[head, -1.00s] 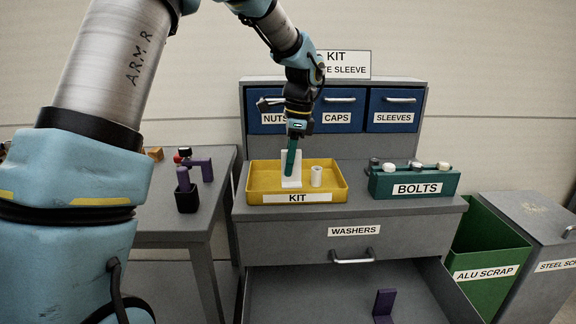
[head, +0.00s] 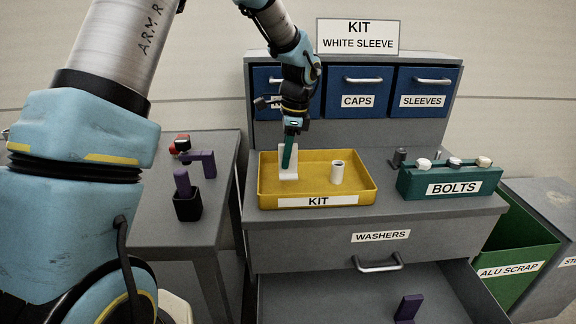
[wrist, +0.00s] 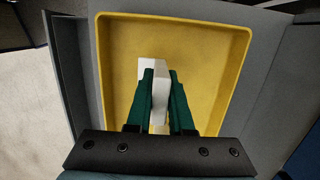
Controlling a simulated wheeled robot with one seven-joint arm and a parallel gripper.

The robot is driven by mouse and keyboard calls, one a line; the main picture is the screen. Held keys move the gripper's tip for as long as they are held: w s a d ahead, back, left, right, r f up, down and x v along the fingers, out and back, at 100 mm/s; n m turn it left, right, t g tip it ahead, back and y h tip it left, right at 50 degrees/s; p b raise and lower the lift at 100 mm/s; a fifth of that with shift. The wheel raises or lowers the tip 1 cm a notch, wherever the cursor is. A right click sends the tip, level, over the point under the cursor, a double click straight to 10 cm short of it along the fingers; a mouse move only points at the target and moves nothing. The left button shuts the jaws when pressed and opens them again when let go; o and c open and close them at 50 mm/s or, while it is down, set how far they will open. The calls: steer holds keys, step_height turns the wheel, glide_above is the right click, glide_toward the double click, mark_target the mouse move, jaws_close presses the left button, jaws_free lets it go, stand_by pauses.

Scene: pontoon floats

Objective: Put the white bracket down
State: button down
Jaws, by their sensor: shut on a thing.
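The white bracket (head: 289,176) is upright at the left part of the yellow kit tray (head: 317,202), with its foot low. I cannot tell whether the foot touches the tray floor. My gripper (head: 289,158) points down with its green fingers shut on the bracket's upright part. In the wrist view the bracket (wrist: 157,68) shows white between and beyond the fingers (wrist: 161,85), over the yellow tray (wrist: 233,85). The fingers hide part of it.
A white sleeve (head: 337,173) stands in the tray, right of the bracket. The green bolts box (head: 450,182) is right of the tray. An open washers drawer (head: 365,290) below holds a purple bracket (head: 407,308). Purple parts (head: 200,163) are on the left table.

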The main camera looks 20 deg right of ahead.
mark_target(285, 174)
steer(key=shift+f+p, duration=0.45)
steer(key=shift+f, duration=1.55)
steer(key=shift+f, duration=0.1)
steer(key=c, duration=0.8)
jaws_free()
steer(key=r+b, duration=0.1)
steer(key=r, duration=0.3)
steer(key=d+r+b, duration=0.1)
steer(key=r, duration=0.3)
steer(key=r+b, duration=0.1)
steer(key=r, duration=0.3)
steer(key=shift+s+d+r, duration=0.1)
steer(key=shift+s+d, duration=0.2)
steer(key=shift+d, duration=0.05)
steer(key=shift+s, duration=0.1)
